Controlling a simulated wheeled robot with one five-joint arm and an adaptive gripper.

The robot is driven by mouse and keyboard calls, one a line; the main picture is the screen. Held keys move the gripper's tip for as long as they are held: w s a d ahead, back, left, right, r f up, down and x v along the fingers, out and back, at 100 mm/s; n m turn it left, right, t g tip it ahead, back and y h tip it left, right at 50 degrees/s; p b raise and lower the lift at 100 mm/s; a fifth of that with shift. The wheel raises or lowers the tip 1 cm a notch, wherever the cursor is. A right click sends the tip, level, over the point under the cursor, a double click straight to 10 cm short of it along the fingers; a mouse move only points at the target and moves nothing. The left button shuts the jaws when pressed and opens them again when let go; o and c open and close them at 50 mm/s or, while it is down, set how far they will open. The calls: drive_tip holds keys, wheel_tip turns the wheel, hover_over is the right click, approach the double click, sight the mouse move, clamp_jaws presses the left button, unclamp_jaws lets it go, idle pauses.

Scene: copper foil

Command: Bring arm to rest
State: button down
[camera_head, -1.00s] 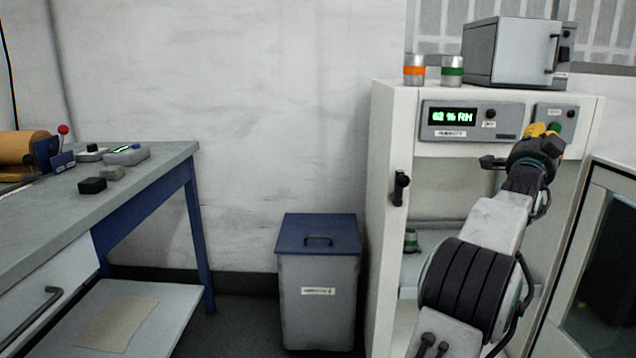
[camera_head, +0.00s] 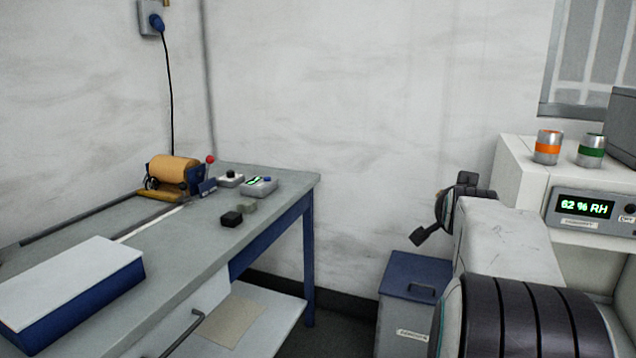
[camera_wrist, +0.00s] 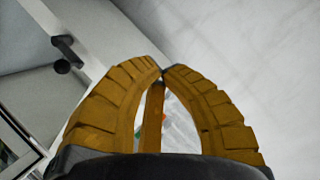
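My arm fills the lower right of the head view, its forearm and black-ribbed joint close to the camera. Its gripper fingers are hidden in that view. In the wrist view, the yellow fingers of my gripper (camera_wrist: 162,73) curve together and meet at the tips. A narrow yellow strip shows between them, with no clear object held. The background there is a pale wall and a grey cabinet side with a black handle (camera_wrist: 66,57).
At left stands a workbench (camera_head: 190,235) with a blue box (camera_head: 75,285), an orange roll (camera_head: 173,172) and small devices. A lidded bin (camera_head: 408,305) is behind my arm. At right, a white cabinet (camera_head: 520,185) carries two banded cans and a 62 % RH display (camera_head: 585,206).

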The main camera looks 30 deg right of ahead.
drive_tip(key=s+a+r+n+g+y+p, duration=0.15)
drive_tip(key=a+n+y+p, duration=0.6)
drive_tip(key=a, duration=1.55)
drive_tip(key=s+a+f+n+g+y+p, duration=0.1)
drive_tip(key=s+a+n+g+p, duration=0.1)
drive_tip(key=s+a+n+p, duration=0.2)
drive_tip(key=s+a+f+n+g+y+p, duration=0.1)
drive_tip(key=s+a+n+p, duration=0.3)
drive_tip(key=s+a, duration=0.7)
drive_tip(key=shift+s+f+n+g+p, duration=0.3)
drive_tip(key=shift+s+g+p, duration=0.3)
drive_tip(key=shift+p, duration=0.3)
drive_tip(key=shift+w+d+r, duration=0.1)
drive_tip(key=shift+d, duration=0.1)
